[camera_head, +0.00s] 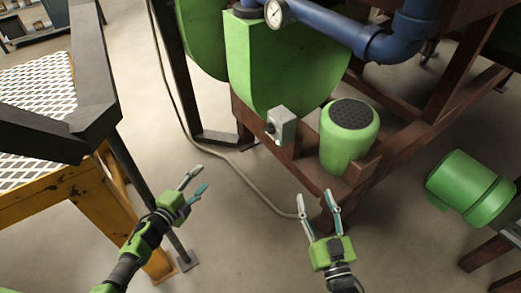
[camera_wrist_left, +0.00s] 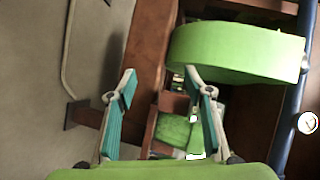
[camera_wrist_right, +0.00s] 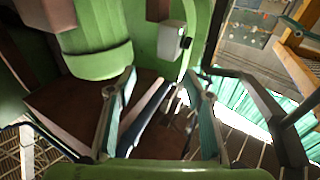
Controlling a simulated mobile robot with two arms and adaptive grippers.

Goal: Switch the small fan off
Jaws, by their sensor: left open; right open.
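A grey switch box (camera_head: 283,123) with a dark round knob (camera_head: 270,128) is mounted by the green housing in the head view. The box also shows at the top of the right wrist view (camera_wrist_right: 172,40); the knob's setting is too small to read. A green upright cylinder with a dark perforated top (camera_head: 349,129), perhaps the small fan, stands right of the box. My right gripper (camera_head: 314,196) is open and empty, below the box and cylinder in the head view. My left gripper (camera_head: 194,183) is open and empty, lower left of the box. Neither touches the box.
A brown steel frame (camera_head: 306,168) carries the green housing (camera_head: 268,68). Blue pipes with a gauge (camera_head: 277,13) cross above. A yellow table with a mesh top (camera_head: 38,112) and a dark post stand left. A green motor (camera_head: 470,188) is at right. A hose (camera_head: 236,168) lies on open floor.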

